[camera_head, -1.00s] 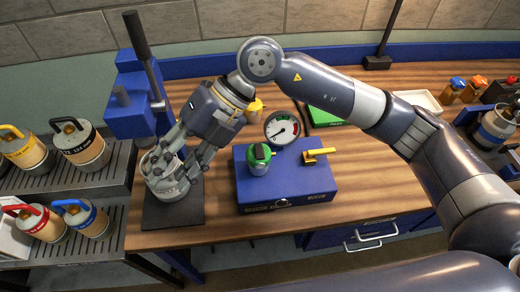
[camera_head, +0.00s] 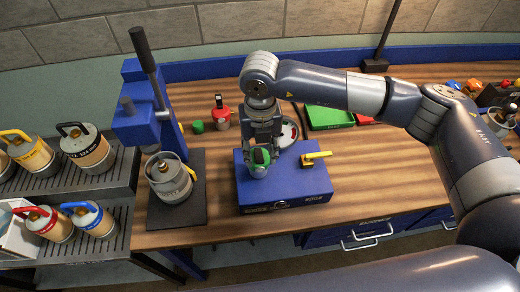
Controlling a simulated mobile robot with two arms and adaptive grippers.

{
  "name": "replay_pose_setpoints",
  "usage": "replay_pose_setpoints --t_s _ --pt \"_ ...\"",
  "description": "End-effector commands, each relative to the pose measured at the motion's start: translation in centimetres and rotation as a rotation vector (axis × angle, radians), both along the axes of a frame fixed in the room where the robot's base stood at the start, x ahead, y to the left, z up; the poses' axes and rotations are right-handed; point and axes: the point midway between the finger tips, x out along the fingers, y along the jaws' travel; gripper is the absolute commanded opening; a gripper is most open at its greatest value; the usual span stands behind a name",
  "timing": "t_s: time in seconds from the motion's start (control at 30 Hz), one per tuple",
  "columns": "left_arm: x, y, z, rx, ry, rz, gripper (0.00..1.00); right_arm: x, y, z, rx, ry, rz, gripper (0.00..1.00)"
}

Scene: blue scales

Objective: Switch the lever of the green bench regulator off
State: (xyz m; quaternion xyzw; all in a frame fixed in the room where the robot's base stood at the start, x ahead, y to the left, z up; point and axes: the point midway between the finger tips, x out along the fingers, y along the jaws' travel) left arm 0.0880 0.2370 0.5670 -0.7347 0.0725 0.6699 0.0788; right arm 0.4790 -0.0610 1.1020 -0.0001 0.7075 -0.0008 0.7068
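A blue bench box (camera_head: 305,190) stands on the wooden table. A green-capped regulator body (camera_head: 258,170) sits on the left of its top. A yellow lever (camera_head: 316,156) stands at the right of its top and points right. My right gripper (camera_head: 262,153) comes down from above onto the green cap, with its fingers beside it. The fingers hide part of the cap, and I cannot tell whether they press on it. The round white gauge (camera_head: 288,134) behind the box is partly hidden by the gripper. My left gripper is not in view.
A grey cylinder (camera_head: 170,180) stands on a dark plate (camera_head: 190,215) by a blue lever press (camera_head: 138,110). A red-topped item (camera_head: 220,112) and a small green cylinder (camera_head: 197,127) stand behind. A green tray (camera_head: 330,117) lies further right. Several canisters fill the left shelves.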

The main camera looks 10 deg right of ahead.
Motion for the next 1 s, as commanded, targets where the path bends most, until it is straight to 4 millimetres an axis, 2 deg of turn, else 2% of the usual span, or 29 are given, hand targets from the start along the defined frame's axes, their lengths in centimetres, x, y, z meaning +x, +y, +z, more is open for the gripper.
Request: replay_pose_setpoints --t_s 0.03,0.2,0.47,0.5,0.67,1.0 --pt "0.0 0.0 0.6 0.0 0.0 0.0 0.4 0.0 0.0 -0.4 0.0 0.002 -0.001 0.38" --pt "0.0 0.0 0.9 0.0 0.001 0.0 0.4 0.0 0.1 -1.7 0.001 0.0 0.0 0.38" --pt "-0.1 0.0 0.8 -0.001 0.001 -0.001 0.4 0.0 0.1 -2.0 0.001 -0.001 0.001 0.38" --pt "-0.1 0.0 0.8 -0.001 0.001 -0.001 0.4 0.0 0.1 -2.0 0.001 -0.001 0.001 0.36" --pt "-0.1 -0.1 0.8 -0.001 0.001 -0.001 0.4 0.0 0.1 -2.0 0.002 -0.001 0.001 0.0" --pt "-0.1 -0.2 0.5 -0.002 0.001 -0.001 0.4 0.1 0.1 -2.0 0.003 0.017 0.0 0.0"
